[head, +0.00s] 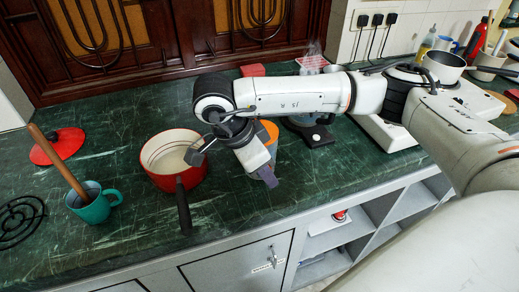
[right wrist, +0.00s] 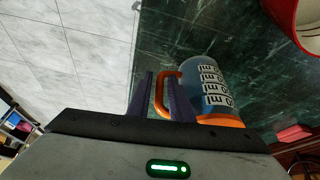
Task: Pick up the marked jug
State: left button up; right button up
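The marked jug is blue-grey with white lettering and an orange rim and handle; it shows in the right wrist view (right wrist: 212,88). In the head view only a part of the jug (head: 269,132) shows, mostly hidden behind my right wrist. My right gripper (head: 267,178) is low over the counter, on the near side of the jug. In the right wrist view its two dark fingers (right wrist: 160,85) are apart, with the orange handle at or just beyond the gap between them. I cannot tell whether they touch it. My left gripper is not in view.
A red pot (head: 165,172) with a dark handle stands left of my right gripper. A teal mug (head: 95,207) holds a wooden stick, near a red lid (head: 62,143). A dark appliance base (head: 318,137) stands right of the jug. The counter's front edge is close.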

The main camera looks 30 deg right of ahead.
grip_shut()
dwell(1.3)
